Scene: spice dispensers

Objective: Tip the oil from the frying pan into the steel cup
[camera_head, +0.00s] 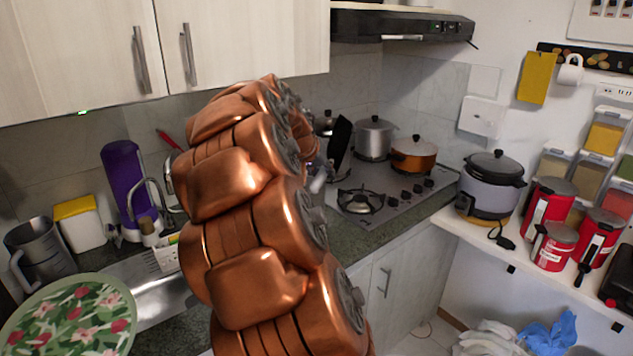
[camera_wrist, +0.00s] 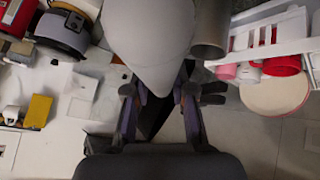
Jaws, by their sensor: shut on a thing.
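My gripper (camera_wrist: 159,94) is shut on a dark, narrow piece between its fingers in the wrist view, which looks like the frying pan's handle. A pale grey rounded body (camera_wrist: 155,35) just beyond the fingers seems to be the frying pan, seen close up. In the head view a black, steeply tilted shape (camera_head: 339,140) above the left of the hob looks like the pan. My copper arm hides most of my gripper there. A grey metal cylinder (camera_wrist: 208,36) beside the pale body may be the steel cup. No oil can be made out.
A steel pot (camera_head: 375,138) and an orange pot (camera_head: 413,155) stand at the back of the hob. The front burner (camera_head: 361,201) is bare. A rice cooker (camera_head: 491,184) and red canisters (camera_head: 552,205) fill the right shelf. A steel jug (camera_head: 36,256) stands left of the sink.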

